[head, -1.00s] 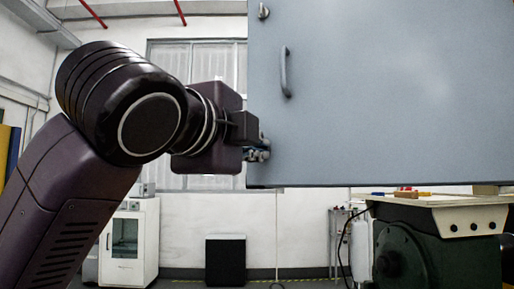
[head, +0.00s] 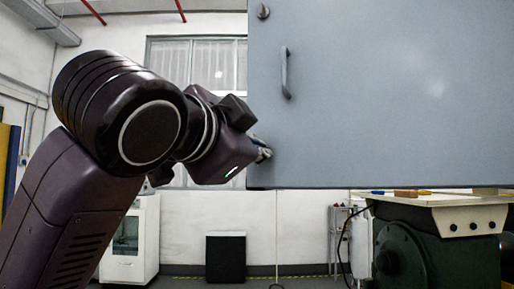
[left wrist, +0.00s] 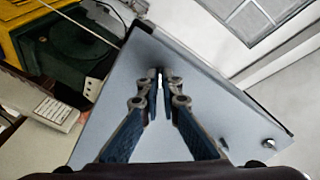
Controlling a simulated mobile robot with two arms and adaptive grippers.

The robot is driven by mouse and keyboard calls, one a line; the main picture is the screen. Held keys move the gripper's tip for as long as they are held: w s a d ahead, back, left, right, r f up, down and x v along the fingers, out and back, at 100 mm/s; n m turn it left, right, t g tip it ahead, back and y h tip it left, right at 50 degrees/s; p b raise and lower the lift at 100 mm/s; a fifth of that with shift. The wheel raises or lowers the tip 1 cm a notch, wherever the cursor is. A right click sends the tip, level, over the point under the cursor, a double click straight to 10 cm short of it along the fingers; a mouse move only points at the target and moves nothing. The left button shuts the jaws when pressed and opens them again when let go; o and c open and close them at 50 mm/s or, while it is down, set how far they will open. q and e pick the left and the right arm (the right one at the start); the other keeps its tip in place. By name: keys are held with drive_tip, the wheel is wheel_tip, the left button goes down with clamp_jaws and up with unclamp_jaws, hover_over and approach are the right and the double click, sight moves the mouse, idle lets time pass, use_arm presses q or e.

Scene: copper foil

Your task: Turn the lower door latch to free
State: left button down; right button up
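The grey-blue cabinet door (head: 390,95) fills the upper right of the head view. Its upper latch (head: 263,11) is at the top left corner, and a bar handle (head: 286,73) is below it. My left gripper (head: 263,151) is at the door's lower left edge, over the lower latch, which is mostly hidden there. In the left wrist view, the blue fingers of the left gripper (left wrist: 160,92) are drawn close together around the small dark lower latch (left wrist: 160,74). They look shut on it, with the wrist tilted. My right gripper is not in view.
A green machine (head: 430,245) with a pale top stands below the door at right. A white cabinet (head: 130,240) and a black bin (head: 226,258) stand at the back. The space left of the door is open apart from my arm.

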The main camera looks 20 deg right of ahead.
use_arm(q)
drive_tip(key=shift+n, duration=5.2)
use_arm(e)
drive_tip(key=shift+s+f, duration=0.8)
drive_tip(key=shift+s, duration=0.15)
use_arm(q)
drive_tip(key=shift+n, duration=0.3)
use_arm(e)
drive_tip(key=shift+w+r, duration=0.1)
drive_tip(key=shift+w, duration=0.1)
use_arm(q)
drive_tip(key=c, duration=2.2)
unclamp_jaws()
drive_tip(key=shift+o, duration=0.2)
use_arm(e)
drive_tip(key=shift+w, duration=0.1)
